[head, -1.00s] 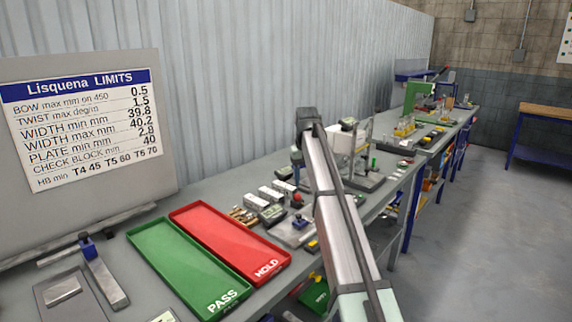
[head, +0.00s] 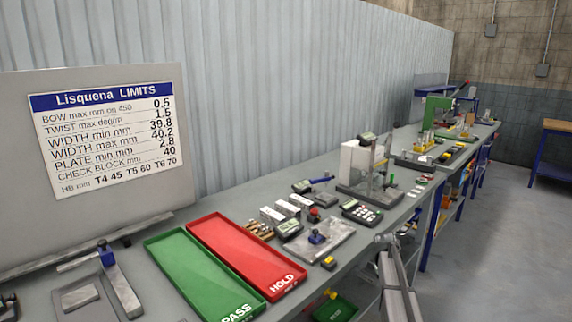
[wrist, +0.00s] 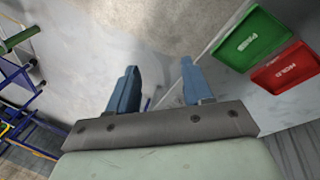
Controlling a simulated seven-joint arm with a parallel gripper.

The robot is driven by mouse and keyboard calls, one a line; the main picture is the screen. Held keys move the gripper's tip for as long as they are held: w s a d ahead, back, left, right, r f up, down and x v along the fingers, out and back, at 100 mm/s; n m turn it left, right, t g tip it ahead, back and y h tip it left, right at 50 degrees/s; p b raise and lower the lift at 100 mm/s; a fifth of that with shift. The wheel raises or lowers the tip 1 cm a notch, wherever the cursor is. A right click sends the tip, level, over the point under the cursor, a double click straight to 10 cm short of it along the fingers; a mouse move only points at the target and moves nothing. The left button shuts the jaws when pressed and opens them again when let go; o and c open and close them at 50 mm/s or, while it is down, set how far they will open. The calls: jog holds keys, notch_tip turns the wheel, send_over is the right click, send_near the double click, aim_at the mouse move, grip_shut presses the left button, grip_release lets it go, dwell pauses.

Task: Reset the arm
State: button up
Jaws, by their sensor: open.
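My gripper (wrist: 159,66) shows in the wrist view with its two blue fingers apart and nothing between them. Plain grey surface lies beyond the fingertips, and no object touches them. In the head view a metal link of my arm (head: 396,283) shows at the lower right, in front of the bench edge. My fingers cannot be made out in the head view.
The green PASS tray (head: 196,273) and red HOLD tray (head: 245,252) lie empty on the bench; the wrist view shows them at upper right. Meters, blocks and a test stand (head: 362,165) stand beyond. Open floor (head: 480,260) lies right of the bench.

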jog(key=s+a+f+g+y, duration=0.1)
jog(key=s+a+f, duration=0.3)
jog(key=s+f, duration=0.4)
jog(key=s+a+f+n+g, duration=0.1)
jog(key=s+a+f, duration=0.4)
jog(key=s+f, duration=0.3)
jog(key=s+a+f+g+y, duration=0.1)
jog(key=s+a+f, duration=0.3)
jog(key=s+f, duration=0.4)
jog(key=s+a+f+g, duration=0.1)
jog(key=s+a+f, duration=0.2)
jog(key=s, duration=0.8)
jog(key=s+a+f+g, duration=0.2)
jog(key=s, duration=0.9)
jog(key=s+a+f+g+y, duration=0.1)
jog(key=s+a+f, duration=0.2)
jog(key=s, duration=0.9)
jog(key=shift+a+f+n, duration=0.3)
jog(key=shift+f+n, duration=0.05)
jog(key=shift+n, duration=0.05)
